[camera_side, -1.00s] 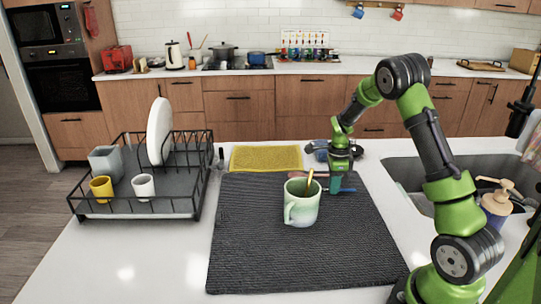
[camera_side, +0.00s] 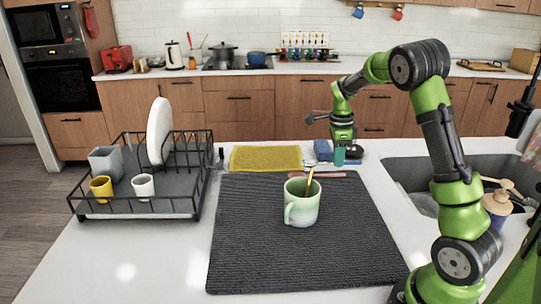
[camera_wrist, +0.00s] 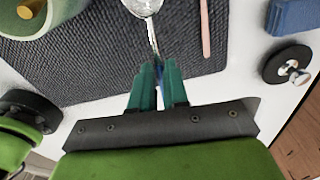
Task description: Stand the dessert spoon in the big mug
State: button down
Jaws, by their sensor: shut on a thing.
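The big mug (camera_side: 301,206), pale green and white, stands upright on the dark mat (camera_side: 260,255), handle toward the front left. A gold utensil (camera_side: 309,179) leans in it. Part of the mug (camera_wrist: 70,12) shows at the top left of the wrist view. My gripper (camera_side: 340,156) is behind and right of the mug, over the mat's far edge. Its teal fingers (camera_wrist: 158,78) are shut on the spoon, which has a silver bowl (camera_wrist: 146,5) and a blue handle. The bowl points away from the fingers and is cut off by the frame edge; the grip hides part of the handle.
A pink utensil (camera_wrist: 205,30) lies on the mat's far part. A blue sponge (camera_wrist: 293,15) and a dark round piece with a metal knob (camera_wrist: 287,66) are nearby. A yellow cloth (camera_side: 265,158) lies behind; a dish rack (camera_side: 140,205) stands left, the sink right. The mat's front is clear.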

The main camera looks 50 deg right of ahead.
jog(key=shift+s+d+r+g, duration=0.1)
jog(key=shift+d+r+g, duration=0.15)
jog(key=shift+r+g, duration=0.05)
jog(key=shift+s+d+r+g+h, duration=0.1)
jog(key=shift+s+d+g+h, duration=0.7)
jog(key=shift+s+d+h, duration=0.15)
jog(key=w+d+r+n+t+h, duration=0.25)
jog(key=d+r+n, duration=0.2)
jog(key=n, duration=0.25)
jog(key=w+d+r+n+t+h, duration=0.2)
jog(key=d+r+n+t+h, duration=0.15)
jog(key=d+n, duration=0.3)
jog(key=w+a+r+n+t+y, duration=0.25)
jog(key=a+n+t+y, duration=0.2)
jog(key=a+n, duration=0.35)
jog(key=w+a+r+n+t+y, duration=0.2)
jog(key=a+r+n+t+y, duration=0.2)
jog(key=a+n+t, duration=0.3)
jog(key=s+a+r+n+g+y, duration=0.1)
jog(key=s+a+n+y, duration=0.25)
jog(key=a+y, duration=0.3)
jog(key=s+a+n+g+y, duration=0.1)
jog(key=s+a+n+y, duration=0.2)
jog(key=a+n+y, duration=0.4)
notch_tip(320, 180, down, 13)
jog(key=a+m, duration=0.1)
jog(key=shift+w+f+m+h, duration=0.15)
jog(key=shift+m+h, duration=0.25)
jog(key=shift+h, duration=0.05)
